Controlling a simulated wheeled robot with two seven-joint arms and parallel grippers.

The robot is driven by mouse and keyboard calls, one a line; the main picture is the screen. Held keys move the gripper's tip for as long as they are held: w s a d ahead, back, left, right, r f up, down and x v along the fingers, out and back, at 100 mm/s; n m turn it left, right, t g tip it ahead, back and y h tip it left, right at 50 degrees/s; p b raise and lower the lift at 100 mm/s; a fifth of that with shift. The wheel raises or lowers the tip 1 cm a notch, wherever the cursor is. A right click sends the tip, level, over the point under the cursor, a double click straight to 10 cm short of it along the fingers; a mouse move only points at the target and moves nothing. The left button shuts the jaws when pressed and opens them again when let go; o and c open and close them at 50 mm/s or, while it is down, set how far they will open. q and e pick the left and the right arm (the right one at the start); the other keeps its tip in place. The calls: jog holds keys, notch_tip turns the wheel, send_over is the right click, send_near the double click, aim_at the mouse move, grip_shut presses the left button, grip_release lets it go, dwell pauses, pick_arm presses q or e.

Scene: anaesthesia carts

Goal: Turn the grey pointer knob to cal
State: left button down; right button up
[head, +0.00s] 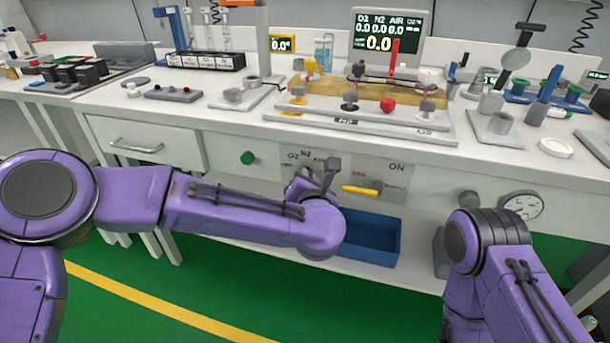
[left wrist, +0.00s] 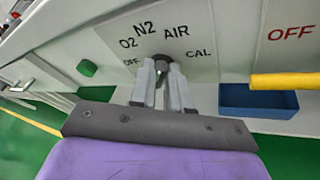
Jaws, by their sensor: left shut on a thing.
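The grey pointer knob (left wrist: 163,62) is on the white front panel, with the printed labels OFF, O2, N2, AIR and CAL in an arc around it. In the left wrist view my left gripper (left wrist: 162,72) has its two pale fingers closed on the knob, one on each side. The fingers hide most of the knob, so I cannot tell exactly which label it points to. In the head view my left gripper (head: 306,178) is at the panel below the worktop, and the knob is mostly hidden. My right arm shows at lower right, but its gripper is out of view.
A yellow lever (head: 361,190) sticks out just right of the knob, between ON and OFF labels. A blue bin (head: 371,236) stands below it. A green knob (head: 248,158) is to the left, and a round gauge (head: 523,205) is far right. The worktop above is crowded.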

pick_arm(q)
jog(key=shift+s+d+f+m+t+y+b, duration=0.1)
jog(key=shift+f+m+t+y+b, duration=0.3)
jog(key=shift+m, duration=0.85)
jog(key=shift+d+f+m+t+y, duration=0.1)
jog(key=shift+f+m+t, duration=0.1)
jog(key=shift+m+t, duration=0.85)
jog(key=shift+s+d+f+m+t+y+b, duration=0.1)
jog(key=shift+f+m+t+y+b, duration=0.15)
jog(key=shift+m, duration=1.25)
jog(key=shift+h, duration=0.25)
jog(key=c, duration=1.1)
grip_release()
jog(key=shift+w+a, duration=0.1)
jog(key=shift+a, duration=0.05)
